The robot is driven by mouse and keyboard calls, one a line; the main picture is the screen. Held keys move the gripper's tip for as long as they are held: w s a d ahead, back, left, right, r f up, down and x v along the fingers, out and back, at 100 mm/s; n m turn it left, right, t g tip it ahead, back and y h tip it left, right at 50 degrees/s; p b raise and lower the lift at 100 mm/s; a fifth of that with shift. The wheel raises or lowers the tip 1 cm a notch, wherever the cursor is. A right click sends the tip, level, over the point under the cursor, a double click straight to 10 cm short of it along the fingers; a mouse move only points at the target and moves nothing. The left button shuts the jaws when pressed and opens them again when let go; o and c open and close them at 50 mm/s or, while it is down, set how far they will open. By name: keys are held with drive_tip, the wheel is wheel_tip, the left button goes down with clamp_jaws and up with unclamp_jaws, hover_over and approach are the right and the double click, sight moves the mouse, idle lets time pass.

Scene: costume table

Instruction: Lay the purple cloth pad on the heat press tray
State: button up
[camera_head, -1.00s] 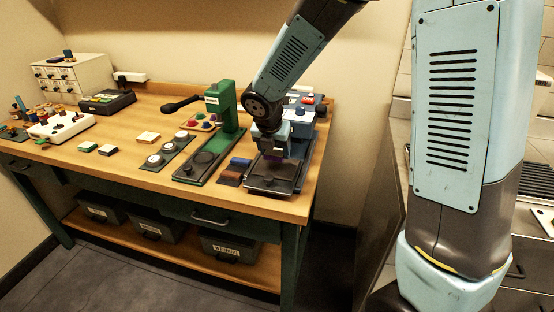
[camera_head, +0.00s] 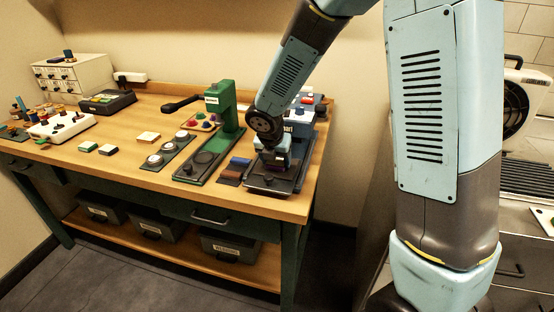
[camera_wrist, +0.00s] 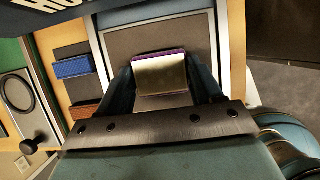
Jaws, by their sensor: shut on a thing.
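My gripper (camera_head: 276,164) is over the heat press tray (camera_head: 262,184), near the table's right end. In the wrist view my gripper (camera_wrist: 162,90) is shut on the purple cloth pad (camera_wrist: 160,53), which shows a purple edge and a shiny tan face between the fingers. The pad looks tilted against the grey tray plate (camera_wrist: 125,42) behind it. In the head view my gripper mostly hides the pad. I cannot tell whether the pad touches the tray.
A blue pad (camera_wrist: 73,68) and a brown pad (camera_wrist: 86,110) lie left of the tray. A green press (camera_head: 226,120) with a dark lever stands farther left. The heat press body (camera_head: 299,117) is behind my gripper. The table's front edge is close to the tray.

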drive_tip(key=o, duration=1)
drive_tip(key=shift+s+d+f, duration=0.1)
drive_tip(key=shift+s+f, duration=0.2)
drive_tip(key=shift+f, duration=0.2)
drive_tip(key=shift+o, duration=0.2)
drive_tip(key=shift+w+r, duration=0.1)
drive_tip(key=shift+r, duration=0.15)
drive_tip(key=v, duration=1.2)
drive_tip(key=shift+w+r, duration=0.25)
drive_tip(key=shift+r, duration=0.15)
drive_tip(key=s+d+r+m, duration=0.4)
drive_tip(key=s+d+m, duration=0.1)
drive_tip(key=d+m, duration=0.25)
drive_tip(key=s+d+r+m, duration=0.4)
drive_tip(key=d+r+m, duration=0.15)
drive_tip(key=m, duration=0.35)
drive_tip(key=s+d+r+m+t+y, duration=0.1)
drive_tip(key=s+d+m, duration=0.6)
drive_tip(key=s+m, duration=0.5)
drive_tip(key=shift+r+m, duration=0.3)
drive_tip(key=shift+m, duration=1.45)
